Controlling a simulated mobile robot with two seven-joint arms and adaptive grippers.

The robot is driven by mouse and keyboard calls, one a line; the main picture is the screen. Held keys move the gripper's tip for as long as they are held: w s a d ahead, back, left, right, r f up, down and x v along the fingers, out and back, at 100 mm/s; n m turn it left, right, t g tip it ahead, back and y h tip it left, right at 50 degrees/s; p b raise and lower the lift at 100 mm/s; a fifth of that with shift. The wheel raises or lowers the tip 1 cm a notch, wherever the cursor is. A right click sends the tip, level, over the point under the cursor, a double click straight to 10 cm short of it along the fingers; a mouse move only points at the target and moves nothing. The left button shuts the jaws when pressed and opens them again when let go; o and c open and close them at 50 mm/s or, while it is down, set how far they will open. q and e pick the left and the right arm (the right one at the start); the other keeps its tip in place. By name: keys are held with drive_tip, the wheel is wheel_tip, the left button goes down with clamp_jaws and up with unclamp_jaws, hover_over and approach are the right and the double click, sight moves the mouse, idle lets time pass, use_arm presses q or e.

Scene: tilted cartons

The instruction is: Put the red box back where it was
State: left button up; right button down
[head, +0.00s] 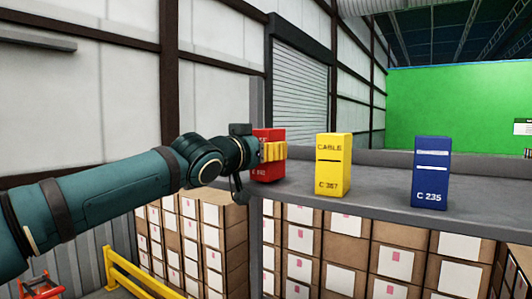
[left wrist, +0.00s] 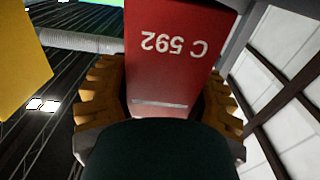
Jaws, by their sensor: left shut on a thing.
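The red box (head: 265,172) is at the left end of the grey shelf (head: 385,191) in the head view. My left gripper (head: 272,151) has its yellow fingers around the upper part of the box and is shut on it. The fingers hide part of its front. In the left wrist view the red box (left wrist: 180,60) shows the label C 592 upside down, between the yellow finger pads. The box looks upright, with its base at or very near the shelf surface; I cannot tell if it touches. My right gripper is not in view.
A yellow box (head: 333,165) marked CABLE C 367 stands right of the red box, with a gap. A blue box (head: 431,174) marked C 235 stands farther right. Stacked cartons (head: 345,240) are below the shelf. A yellow rail (head: 140,275) is at lower left.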

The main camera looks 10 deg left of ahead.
use_arm(q)
drive_tip(key=shift+f, duration=0.2)
drive_tip(key=shift+f, duration=0.15)
drive_tip(key=o, duration=1.3)
